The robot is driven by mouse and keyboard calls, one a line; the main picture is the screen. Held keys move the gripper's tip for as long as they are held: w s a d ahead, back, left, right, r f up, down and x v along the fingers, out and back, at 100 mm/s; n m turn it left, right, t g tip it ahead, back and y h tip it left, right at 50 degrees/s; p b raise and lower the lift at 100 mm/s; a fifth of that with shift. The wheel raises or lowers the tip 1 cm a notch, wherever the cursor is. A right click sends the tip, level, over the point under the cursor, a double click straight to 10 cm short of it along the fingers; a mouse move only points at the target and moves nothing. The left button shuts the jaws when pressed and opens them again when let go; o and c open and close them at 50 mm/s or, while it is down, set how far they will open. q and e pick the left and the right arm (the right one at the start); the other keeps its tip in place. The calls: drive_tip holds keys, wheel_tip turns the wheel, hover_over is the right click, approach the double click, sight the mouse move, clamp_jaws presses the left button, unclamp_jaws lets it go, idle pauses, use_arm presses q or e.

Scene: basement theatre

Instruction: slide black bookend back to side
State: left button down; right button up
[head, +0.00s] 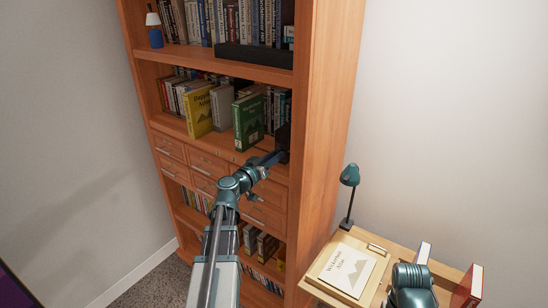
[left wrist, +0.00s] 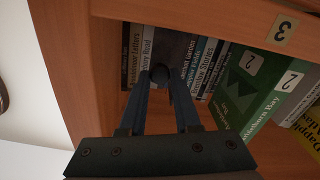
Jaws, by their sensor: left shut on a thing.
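The black bookend (head: 284,138) stands on the middle shelf at the right end of the book row, close to the right side panel. My left gripper (head: 278,156) reaches to it from the front. In the left wrist view, my left gripper's fingers (left wrist: 162,82) are closed on a dark rounded part of the bookend (left wrist: 160,72). Several book spines stand behind that part. The rest of the bookend is hard to make out against the dark shelf.
A green book (head: 249,122) and a yellow book (head: 198,114) stand forward on the same shelf, left of the bookend. The bookcase's right side panel (head: 322,130) bounds the shelf. A small table (head: 316,274) with a lamp (head: 349,176) stands at the right.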

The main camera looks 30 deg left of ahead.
idle(0.7)
use_arm(q)
drive_tip(key=shift+s+d, duration=0.1)
drive_tip(key=shift+d, duration=0.5)
drive_tip(key=c, duration=0.6)
unclamp_jaws()
